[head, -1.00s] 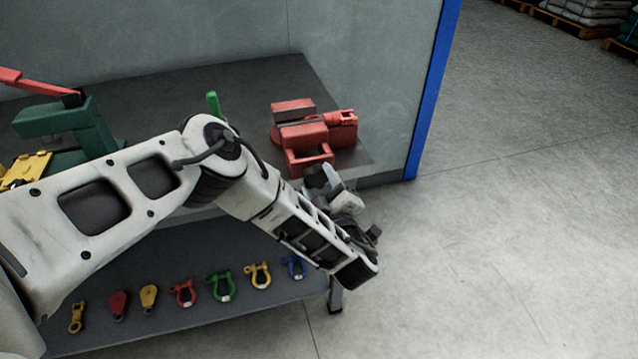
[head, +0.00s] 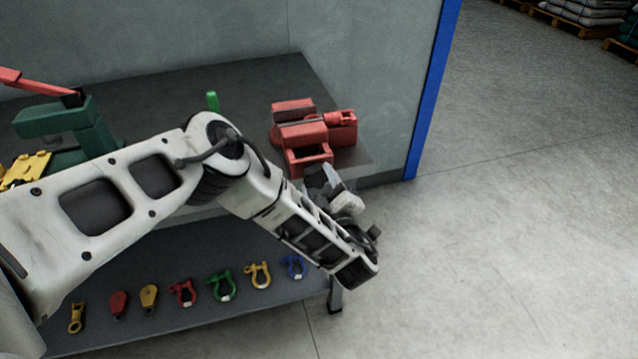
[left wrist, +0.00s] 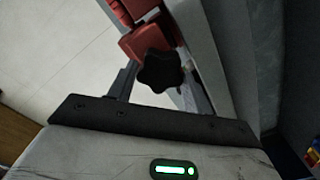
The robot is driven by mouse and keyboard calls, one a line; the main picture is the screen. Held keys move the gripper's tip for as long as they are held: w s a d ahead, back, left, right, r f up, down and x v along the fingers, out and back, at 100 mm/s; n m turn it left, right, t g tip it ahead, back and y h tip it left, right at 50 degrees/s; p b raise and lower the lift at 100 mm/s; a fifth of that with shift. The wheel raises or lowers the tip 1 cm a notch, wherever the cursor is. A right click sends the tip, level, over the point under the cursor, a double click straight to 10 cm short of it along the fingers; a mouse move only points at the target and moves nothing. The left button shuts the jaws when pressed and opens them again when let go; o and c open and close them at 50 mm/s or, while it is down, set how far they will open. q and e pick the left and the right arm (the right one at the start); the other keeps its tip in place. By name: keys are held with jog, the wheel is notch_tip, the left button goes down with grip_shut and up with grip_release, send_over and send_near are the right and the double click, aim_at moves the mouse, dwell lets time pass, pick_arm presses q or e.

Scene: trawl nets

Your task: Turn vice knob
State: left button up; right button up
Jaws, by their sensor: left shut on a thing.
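The red vice (head: 305,130) stands on the right end of the dark workbench. In the left wrist view its red body (left wrist: 145,38) is at the top, with a black star-shaped knob (left wrist: 160,71) in front of it. My left gripper (head: 325,182) is at the front of the vice, below its red front jaw. In the left wrist view its fingers (left wrist: 160,88) reach to either side of the knob and are shut on it. In the head view the knob is hidden by the gripper. My right gripper is not in view.
A green tool with a red lever (head: 65,125) and a yellow part (head: 25,170) stand at the left of the bench (head: 180,95). Several coloured shackles and pulleys lie on the lower shelf (head: 180,275). The floor at right is clear.

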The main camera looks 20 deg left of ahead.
pick_arm(q)
jog(key=shift+s+d+f, duration=0.25)
jog(key=shift+d+f, duration=0.05)
jog(key=shift+f, duration=0.05)
jog(key=o, duration=0.9)
jog(key=shift+o, duration=0.4)
jog(key=shift+w+a+r, duration=0.1)
jog(key=shift+r, duration=0.1)
